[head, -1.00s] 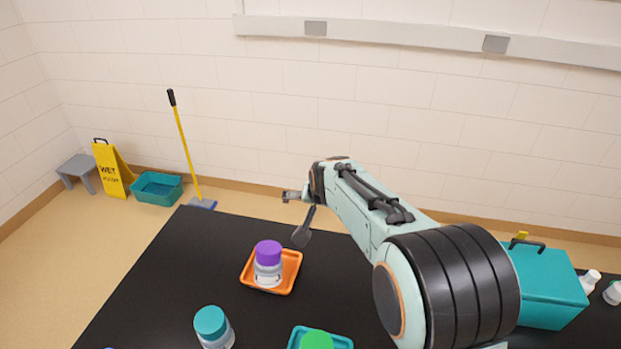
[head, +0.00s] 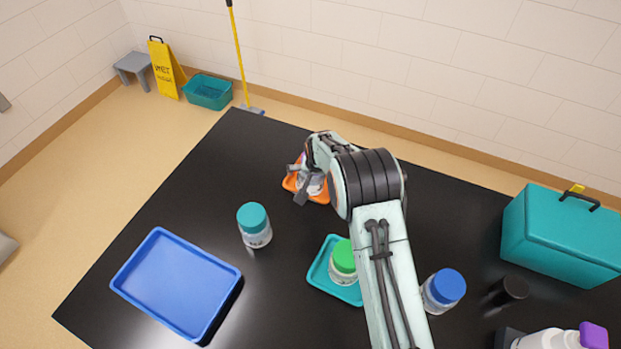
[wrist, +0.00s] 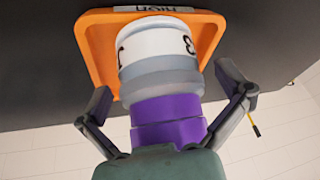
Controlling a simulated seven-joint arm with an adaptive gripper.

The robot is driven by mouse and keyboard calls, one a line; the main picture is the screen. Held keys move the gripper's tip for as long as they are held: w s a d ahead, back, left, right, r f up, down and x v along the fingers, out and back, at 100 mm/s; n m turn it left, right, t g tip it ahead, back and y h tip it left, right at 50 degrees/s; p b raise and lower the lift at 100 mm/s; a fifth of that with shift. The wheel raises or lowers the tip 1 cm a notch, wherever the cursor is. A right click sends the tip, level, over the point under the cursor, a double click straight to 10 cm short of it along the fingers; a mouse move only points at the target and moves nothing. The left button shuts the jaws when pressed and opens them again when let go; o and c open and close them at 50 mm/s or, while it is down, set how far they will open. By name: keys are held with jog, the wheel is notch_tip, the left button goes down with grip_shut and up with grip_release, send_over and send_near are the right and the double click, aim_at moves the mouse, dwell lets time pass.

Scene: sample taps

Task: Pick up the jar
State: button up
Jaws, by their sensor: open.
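Several jars stand on the black table. The purple-lidded jar (wrist: 165,75) with a white label sits on an orange tray (wrist: 93,45) in the wrist view. My gripper (wrist: 166,86) is open, with one finger on each side of this jar and gaps visible beside it. In the head view my gripper (head: 297,184) is over the orange tray (head: 320,199) and hides most of that jar. A teal-lidded jar (head: 254,226) stands on bare table. A green-lidded jar (head: 343,262) sits on a teal tray (head: 322,277). A blue-lidded jar (head: 443,290) stands right of my arm.
An empty blue tray (head: 176,280) lies at the front left. A teal box (head: 562,235), a black-capped item (head: 510,290) and white bottles (head: 548,340) stand at the right. The table left of the orange tray is clear.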

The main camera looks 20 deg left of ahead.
jog(key=c, duration=1.3)
